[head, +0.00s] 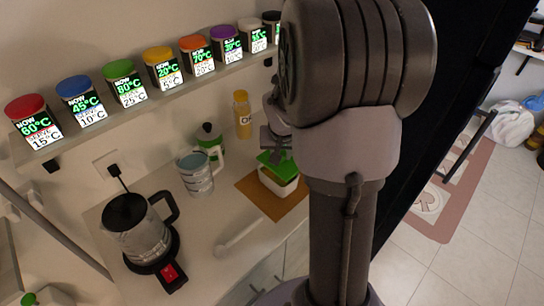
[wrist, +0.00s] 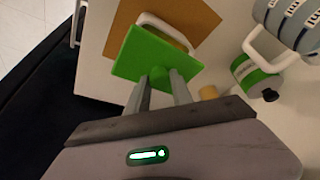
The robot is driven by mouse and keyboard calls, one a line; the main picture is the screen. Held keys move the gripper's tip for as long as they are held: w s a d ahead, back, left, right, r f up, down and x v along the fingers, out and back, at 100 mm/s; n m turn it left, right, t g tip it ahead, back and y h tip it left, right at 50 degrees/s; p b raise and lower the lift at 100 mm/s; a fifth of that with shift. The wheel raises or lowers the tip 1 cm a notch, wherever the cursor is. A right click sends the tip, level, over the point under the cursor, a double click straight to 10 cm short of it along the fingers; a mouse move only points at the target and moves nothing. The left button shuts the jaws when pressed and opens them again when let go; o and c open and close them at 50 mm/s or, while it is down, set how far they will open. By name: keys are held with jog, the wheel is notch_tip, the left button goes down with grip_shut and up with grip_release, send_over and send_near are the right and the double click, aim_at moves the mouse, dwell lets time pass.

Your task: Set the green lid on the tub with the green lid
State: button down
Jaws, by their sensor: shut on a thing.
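The green lid (head: 282,168) is a flat square in the head view, over the white tub (head: 279,187). In the wrist view my gripper (wrist: 161,82) is shut on a small raised part of the green lid (wrist: 142,54). The lid hides most of the tub (wrist: 165,24), whose white rim shows beyond the lid's far edge. The lid looks offset from the rim and turned relative to it; I cannot tell whether they touch. In the head view my gripper (head: 275,140) is partly hidden by my arm.
The tub stands on a brown board (head: 250,190). A grey mug (head: 196,175), a green-and-white bottle (head: 209,140) and a yellow bottle (head: 242,115) stand nearby. A kettle (head: 140,235) is at lower left.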

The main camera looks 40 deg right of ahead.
jog(key=f+b, duration=0.1)
jog(key=f, duration=0.1)
jog(key=w+f+b, duration=0.1)
jog(key=shift+w+f, duration=0.1)
jog(key=shift+f, duration=0.3)
jog(key=shift+r, duration=0.15)
jog(key=shift+f+b, duration=0.45)
jog(key=shift+f, duration=0.05)
jog(key=shift+f, duration=0.1)
jog(key=c, duration=1.1)
grip_release()
